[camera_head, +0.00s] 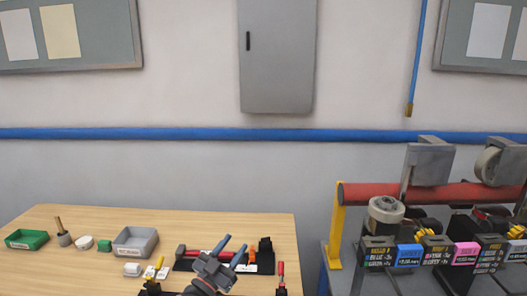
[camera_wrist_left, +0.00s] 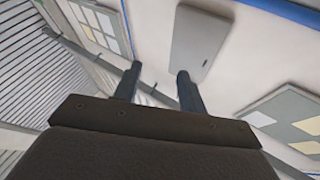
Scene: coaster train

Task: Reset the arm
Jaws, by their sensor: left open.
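My left gripper (camera_head: 231,250) shows in the head view at the bottom centre, over the front part of the wooden table (camera_head: 75,222). Its two blue-grey fingers are apart, with nothing visible between them. In the left wrist view the same gripper (camera_wrist_left: 158,84) has its fingers spread and empty, pointing toward the wall and the grey cabinet (camera_wrist_left: 202,40). Most of the left arm is below the head view's edge. My right gripper does not show in either view.
The table holds a green tray (camera_head: 27,239), a grey bin (camera_head: 135,240), a red-handled tool (camera_head: 205,253) on a dark holder and small items. At right, a rack with a red bar (camera_head: 430,194) and labelled boxes (camera_head: 409,256) stands close by. The air above the table is clear.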

